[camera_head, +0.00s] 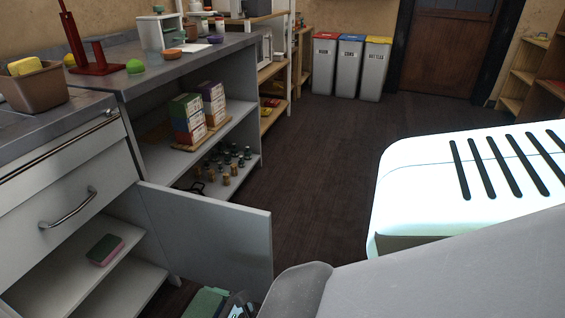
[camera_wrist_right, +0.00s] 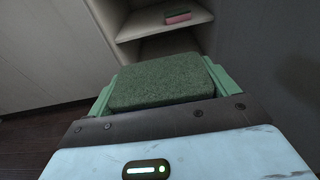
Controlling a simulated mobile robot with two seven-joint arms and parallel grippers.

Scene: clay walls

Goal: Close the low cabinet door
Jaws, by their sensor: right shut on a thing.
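The low cabinet door (camera_head: 215,230), a plain grey panel, stands wide open, swung out into the room from the right side of the low cabinet. The cabinet's shelf (camera_head: 72,290) shows behind it, with a green and pink sponge (camera_head: 105,250) on it. My right gripper (camera_head: 215,302) is low at the bottom edge, near the door's lower part, partly cut off. In the right wrist view, its green fingers are shut on a green sponge-like block (camera_wrist_right: 162,82), facing the open cabinet. I cannot tell whether it touches the door. My left gripper is not in view.
A drawer with a metal handle (camera_head: 68,208) is above the opening. An open shelf with boxes (camera_head: 187,118) and small bottles stands just beyond the door. The dark floor (camera_head: 318,180) is clear between there and the bins (camera_head: 349,67).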

